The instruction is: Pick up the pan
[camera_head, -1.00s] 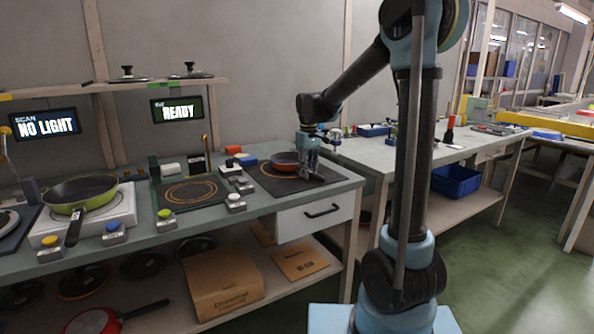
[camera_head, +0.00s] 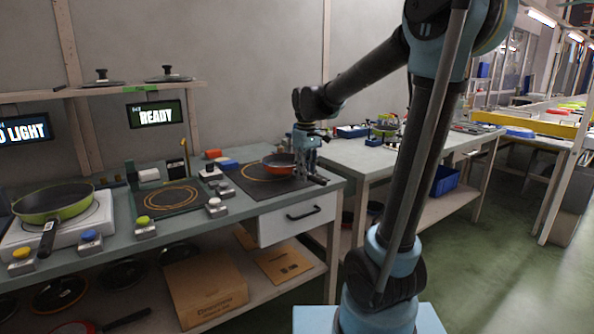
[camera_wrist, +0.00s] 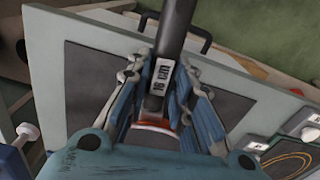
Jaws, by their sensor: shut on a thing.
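The pan (camera_head: 279,163) is small and orange-red with a dark inside and a dark handle. It is over the right part of the ring-marked dark mat (camera_head: 250,184), at the right end of the left bench. I cannot tell how far it is above the mat. My gripper (camera_head: 306,170) is shut on the pan's handle. In the wrist view, the fingers of my gripper (camera_wrist: 163,98) close around the dark handle (camera_wrist: 176,32), which carries a small label. A sliver of the orange pan shows below the fingers; the rest is hidden by my gripper.
A green pan (camera_head: 50,202) sits on a white burner (camera_head: 88,222) at left. A second ring-marked mat and button boxes lie between. A shelf (camera_head: 120,90) with lids hangs above. A cardboard box (camera_head: 205,288) is below. A second table (camera_head: 345,158) stands at right.

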